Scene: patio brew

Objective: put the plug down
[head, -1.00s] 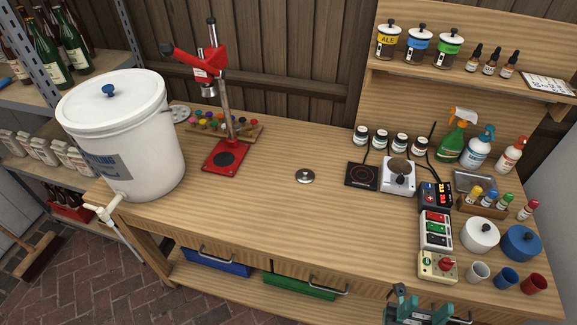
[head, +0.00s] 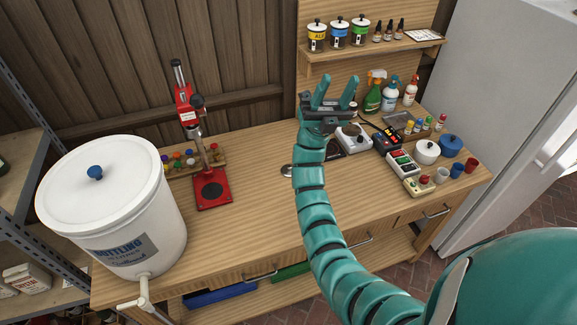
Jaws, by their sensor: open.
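My gripper (head: 336,90) is raised over the back of the bench, in front of the upright back board. Its two teal fingers are spread apart, and I see nothing between them. I cannot make out a plug for certain. A small round metal piece (head: 286,171) lies on the wooden bench top (head: 255,190), just left of my arm and partly hidden by it. A white power strip (head: 402,163) lies on the right part of the bench. Dark cables show near a black unit with red lights (head: 387,140).
A white lidded bucket (head: 105,205) stands at left. A red bench capper (head: 212,188) stands beside it. A white scale (head: 353,138), pots and cups crowd the right side. The bench centre is mostly clear. A shelf (head: 370,48) overhangs the back.

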